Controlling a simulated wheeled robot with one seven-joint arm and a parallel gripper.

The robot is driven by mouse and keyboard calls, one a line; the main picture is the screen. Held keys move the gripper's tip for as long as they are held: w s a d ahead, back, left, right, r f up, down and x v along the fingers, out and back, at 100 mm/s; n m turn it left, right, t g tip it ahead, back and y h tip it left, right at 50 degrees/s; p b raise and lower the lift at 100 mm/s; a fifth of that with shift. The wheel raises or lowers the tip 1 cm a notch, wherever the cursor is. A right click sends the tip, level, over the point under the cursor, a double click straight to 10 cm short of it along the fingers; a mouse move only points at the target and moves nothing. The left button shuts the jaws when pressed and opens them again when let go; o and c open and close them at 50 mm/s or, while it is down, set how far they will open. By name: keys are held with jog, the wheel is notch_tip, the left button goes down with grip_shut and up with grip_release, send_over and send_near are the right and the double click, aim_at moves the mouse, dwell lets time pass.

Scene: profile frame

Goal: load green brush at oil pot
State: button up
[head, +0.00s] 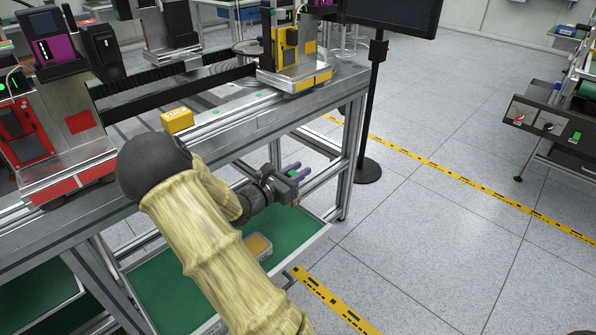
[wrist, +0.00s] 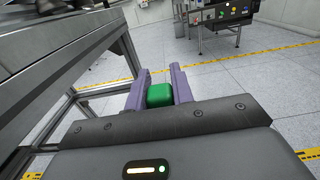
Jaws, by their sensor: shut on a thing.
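My gripper (head: 291,172) is out past the workbench's near edge, above the right end of the green lower shelf. Its two purple fingers (wrist: 158,88) are closed on a green block-like thing, the green brush (wrist: 159,95). Only a rounded green block of it shows in the wrist view, between the fingers; bristles cannot be made out. A bit of green also shows between the fingers in the head view (head: 292,173). I cannot tell any thing in view for certain as the oil pot.
A yellow box (head: 177,120) stands on the workbench edge (head: 230,121) near the red and yellow machines. A box with an orange top (head: 258,246) lies on the green shelf (head: 165,283). A black stand (head: 369,168) rises behind. A dark station (head: 556,137) with coloured items is far right; open floor lies between.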

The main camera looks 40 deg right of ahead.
jog(key=shift+w+a+r+p, duration=0.15)
jog(key=shift+a+r+p, duration=0.15)
jog(key=shift+a+p, duration=0.4)
jog(key=a+n+y+p, duration=0.1)
jog(key=a+y+p, duration=0.2)
jog(key=a+p, duration=0.6)
jog(key=shift+a+n+g+p, duration=0.3)
jog(key=shift+a+g+p, duration=0.1)
jog(key=shift+a, duration=0.5)
jog(key=shift+w, duration=0.15)
jog(key=shift+f+b, duration=2.6)
jog(key=shift+f, duration=0.4)
jog(key=shift+f, duration=0.6)
